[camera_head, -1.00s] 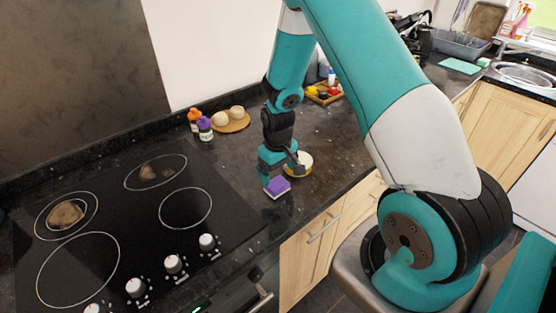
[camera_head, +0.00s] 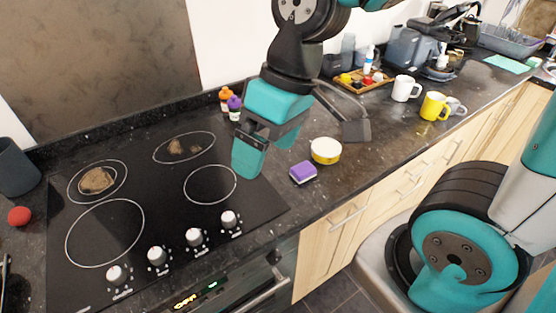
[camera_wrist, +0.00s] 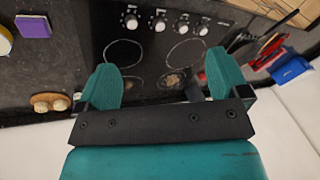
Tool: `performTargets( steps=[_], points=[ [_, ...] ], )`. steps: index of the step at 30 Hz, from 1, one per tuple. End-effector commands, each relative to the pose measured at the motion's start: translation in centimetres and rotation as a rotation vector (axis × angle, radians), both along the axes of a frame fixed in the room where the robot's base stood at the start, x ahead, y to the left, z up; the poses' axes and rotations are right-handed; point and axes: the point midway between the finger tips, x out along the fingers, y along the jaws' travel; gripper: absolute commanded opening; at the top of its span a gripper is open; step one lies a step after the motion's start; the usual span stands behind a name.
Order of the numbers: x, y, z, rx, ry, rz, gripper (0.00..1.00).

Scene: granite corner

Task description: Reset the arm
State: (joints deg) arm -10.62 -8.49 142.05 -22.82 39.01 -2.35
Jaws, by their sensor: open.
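My gripper (camera_head: 302,143) hangs above the counter and the right edge of the hob in the head view, its two fingers spread wide with nothing between them. In the wrist view my gripper (camera_wrist: 160,84) shows both teal fingers apart, with the black hob (camera_wrist: 150,50) beyond them. A purple sponge (camera_head: 303,173) lies on the dark counter below my gripper, apart from it. A round yellow-and-white tub (camera_head: 325,151) stands just right of the sponge.
The hob (camera_head: 140,205) has brown stains and front knobs. Orange- and purple-capped bottles (camera_head: 235,107) stand behind it. A white mug (camera_head: 405,88), a yellow mug (camera_head: 434,106) and a wooden tray (camera_head: 362,84) stand right. A red ball (camera_head: 19,215) lies left.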

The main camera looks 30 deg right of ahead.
Motion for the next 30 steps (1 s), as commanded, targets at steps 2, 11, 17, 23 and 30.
performTargets(
  steps=[2,11,17,23,30],
  points=[
    [-2.9,1.1,1.1,0.023,-0.01,0.06,0.93],
    [-5.7,1.9,1.8,0.045,-0.01,0.119,0.93],
    [-5.6,1.9,1.3,0.046,-0.01,0.118,0.93],
    [-5.6,1.9,-2.2,0.045,-0.011,0.118,0.93],
    [-5.6,1.9,-2.1,0.045,-0.012,0.118,0.93]
  ],
)
